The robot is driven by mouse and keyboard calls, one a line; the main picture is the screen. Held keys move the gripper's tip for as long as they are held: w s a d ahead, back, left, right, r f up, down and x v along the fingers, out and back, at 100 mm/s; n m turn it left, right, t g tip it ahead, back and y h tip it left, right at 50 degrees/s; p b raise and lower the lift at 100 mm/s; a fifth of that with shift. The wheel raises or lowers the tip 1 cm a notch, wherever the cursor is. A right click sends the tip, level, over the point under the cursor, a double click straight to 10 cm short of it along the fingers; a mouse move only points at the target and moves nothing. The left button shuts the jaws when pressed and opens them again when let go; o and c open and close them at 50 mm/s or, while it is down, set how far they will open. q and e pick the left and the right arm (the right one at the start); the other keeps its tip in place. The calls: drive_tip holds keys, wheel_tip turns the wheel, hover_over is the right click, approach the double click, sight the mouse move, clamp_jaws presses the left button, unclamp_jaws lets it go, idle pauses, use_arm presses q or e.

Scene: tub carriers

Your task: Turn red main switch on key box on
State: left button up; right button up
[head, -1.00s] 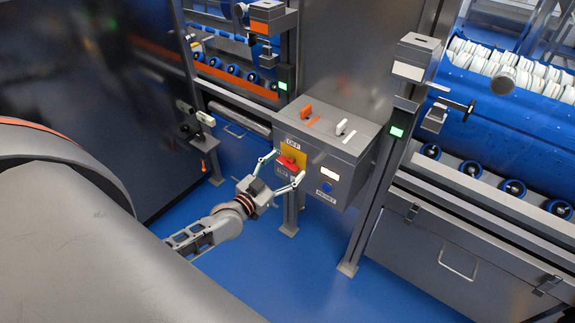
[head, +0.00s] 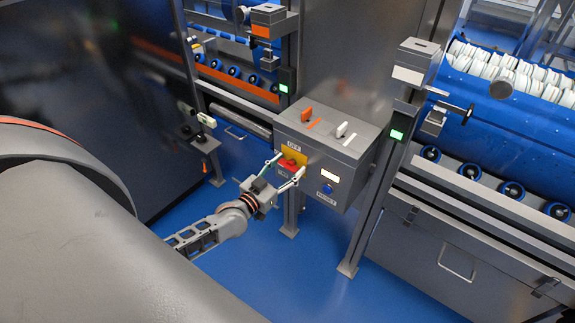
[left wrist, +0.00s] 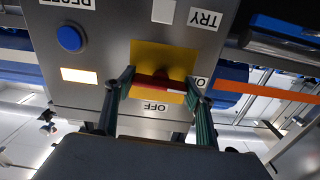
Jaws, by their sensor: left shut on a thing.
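The grey key box (head: 350,155) stands on legs in the middle of the head view. Its red main switch (head: 287,166) sits on a yellow plate (head: 296,157) on the front face, below an OFF label (head: 293,147). My left gripper (head: 287,170) is shut on the red switch, one finger at each end. In the left wrist view, upside down, the red switch (left wrist: 160,85) lies crosswise between the fingers. A pale mark shows near its right end, towards the partly hidden ON label (left wrist: 201,82). The fingers partly hide the switch. My right gripper is not in view.
A blue button (head: 327,188) and a lit white panel (head: 331,175) are right of the switch. An orange lever (head: 306,114) and a white lever (head: 341,130) stand on the box top. Blue floor (head: 300,275) is free in front.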

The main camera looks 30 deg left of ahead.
use_arm(q)
drive_tip(key=shift+n, duration=0.5)
drive_tip(key=o, duration=1.1)
drive_tip(key=s, duration=0.8)
drive_tip(key=s+a, duration=0.1)
drive_tip(key=s, duration=0.3)
drive_tip(key=shift+d, duration=0.15)
